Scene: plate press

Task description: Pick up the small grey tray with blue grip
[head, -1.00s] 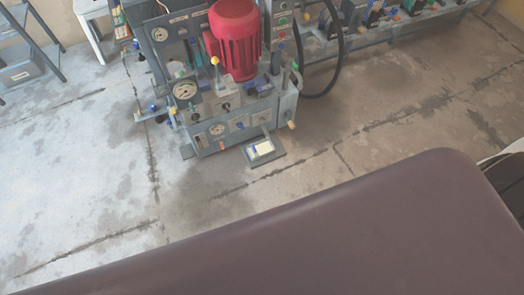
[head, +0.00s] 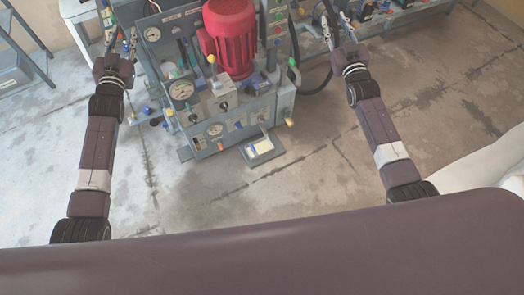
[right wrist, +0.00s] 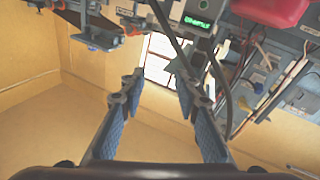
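A small grey tray (head: 274,154) with a white and yellow top and a blue part on its left, apparently the grip, is low at the front right of the press machine (head: 236,126). I cannot tell whether it touches the floor. My left gripper (head: 121,40) is raised at the upper left, left of the machine and apart from the tray. My right gripper (head: 336,27) is raised at the upper right, right of the red motor and apart from the tray. In the right wrist view its two blue-padded fingers (right wrist: 157,86) are spread with nothing between them. The tray is not visible there.
The press carries a red motor (head: 230,38), gauges and knobs. A black hose (head: 327,78) runs behind my right arm. A bench with small devices (head: 400,22) stands at the back right, and a shelf (head: 18,72) at the far left. The floor before the tray is clear.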

